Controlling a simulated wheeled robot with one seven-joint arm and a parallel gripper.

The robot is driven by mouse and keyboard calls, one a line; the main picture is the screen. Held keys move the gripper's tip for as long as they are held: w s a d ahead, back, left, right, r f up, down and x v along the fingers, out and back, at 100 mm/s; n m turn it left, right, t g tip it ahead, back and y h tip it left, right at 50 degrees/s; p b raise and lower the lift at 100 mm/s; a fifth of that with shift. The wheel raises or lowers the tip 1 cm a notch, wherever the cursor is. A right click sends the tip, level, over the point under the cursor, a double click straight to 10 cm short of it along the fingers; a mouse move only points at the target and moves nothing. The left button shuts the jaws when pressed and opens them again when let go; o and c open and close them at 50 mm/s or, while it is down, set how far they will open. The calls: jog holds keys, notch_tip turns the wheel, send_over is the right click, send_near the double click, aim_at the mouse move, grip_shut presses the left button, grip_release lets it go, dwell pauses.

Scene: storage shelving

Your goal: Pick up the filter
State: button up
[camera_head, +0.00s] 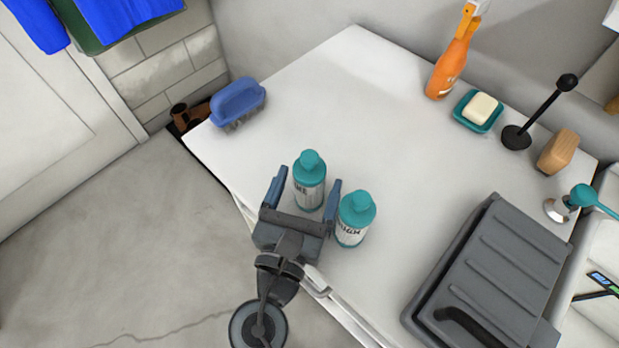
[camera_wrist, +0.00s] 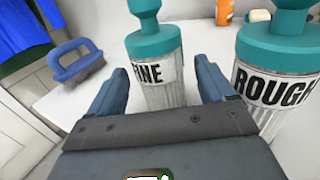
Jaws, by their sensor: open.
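Two clear bottles with teal caps stand upright on the white counter. The one labelled FINE (camera_head: 309,187) also shows in the wrist view (camera_wrist: 155,75). The one labelled ROUGH (camera_head: 352,222) stands just to its right and shows in the wrist view (camera_wrist: 268,85). No label reads "filter"; which item is the filter, I cannot tell. My gripper (camera_head: 303,185) is open at the counter's front edge, its fingers to either side of the FINE bottle. In the wrist view my gripper (camera_wrist: 163,82) has its right finger between the two bottles. Contact is not clear.
The white counter (camera_head: 330,90) is clear behind the bottles. A blue brush (camera_head: 238,100) lies at the left corner. An orange spray bottle (camera_head: 450,65), soap dish (camera_head: 476,112), plunger-like black tool (camera_head: 516,137) and wooden block (camera_head: 558,151) line the back. A grey ridged box (camera_head: 495,275) fills the right.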

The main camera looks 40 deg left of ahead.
aim_at(313, 172)
jog(key=x, duration=0.3)
jog(key=shift+w, duration=0.15)
jog(key=shift+r, duration=0.1)
jog(key=c, duration=1.1)
